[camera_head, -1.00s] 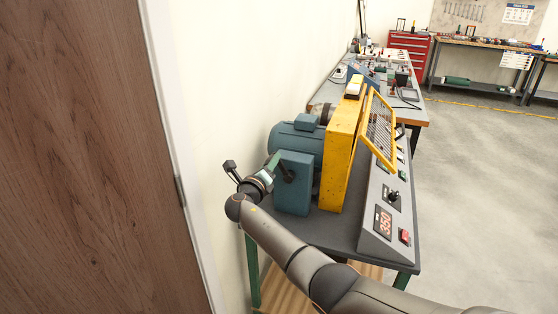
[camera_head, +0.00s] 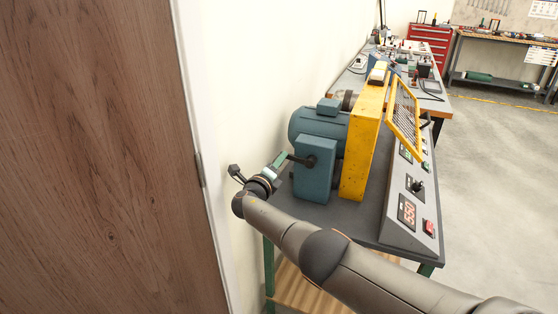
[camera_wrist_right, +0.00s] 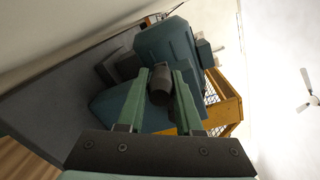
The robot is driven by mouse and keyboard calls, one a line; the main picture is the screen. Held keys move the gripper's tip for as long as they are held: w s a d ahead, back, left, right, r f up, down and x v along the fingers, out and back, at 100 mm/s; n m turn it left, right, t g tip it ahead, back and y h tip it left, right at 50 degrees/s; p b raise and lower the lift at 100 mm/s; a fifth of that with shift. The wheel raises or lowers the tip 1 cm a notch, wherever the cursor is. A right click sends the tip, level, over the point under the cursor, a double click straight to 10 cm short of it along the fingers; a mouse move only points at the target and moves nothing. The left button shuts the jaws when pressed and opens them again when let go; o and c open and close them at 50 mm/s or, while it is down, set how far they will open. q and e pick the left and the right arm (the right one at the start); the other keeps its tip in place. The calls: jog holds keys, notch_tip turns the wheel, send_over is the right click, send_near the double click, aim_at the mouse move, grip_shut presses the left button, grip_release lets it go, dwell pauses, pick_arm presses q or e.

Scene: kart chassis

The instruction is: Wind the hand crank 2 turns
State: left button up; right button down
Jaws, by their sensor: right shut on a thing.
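The hand crank's dark arm (camera_head: 298,159) sticks out to the left from the front of a blue-green gearbox (camera_head: 316,178). My right gripper (camera_head: 280,159) is at the arm's outer end, left of the gearbox. In the right wrist view, its two green fingers (camera_wrist_right: 161,88) are shut on the crank's dark round handle (camera_wrist_right: 160,84), with the gearbox (camera_wrist_right: 115,106) behind it. The handle is mostly hidden by the fingers in the head view. My left gripper is not in view.
A blue-green motor (camera_head: 318,122) and a yellow guard housing (camera_head: 364,140) stand behind the gearbox on a dark bench. A sloped control panel (camera_head: 408,205) runs along the bench's right side. A wooden door (camera_head: 90,150) and pale wall are close on the left.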

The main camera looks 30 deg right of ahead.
jog(key=shift+s+f+n+b, duration=0.2)
jog(key=shift+f+n+b, duration=0.6)
jog(key=shift+f, duration=0.8)
jog(key=c, duration=0.6)
grip_release()
jog(key=shift+r, duration=0.1)
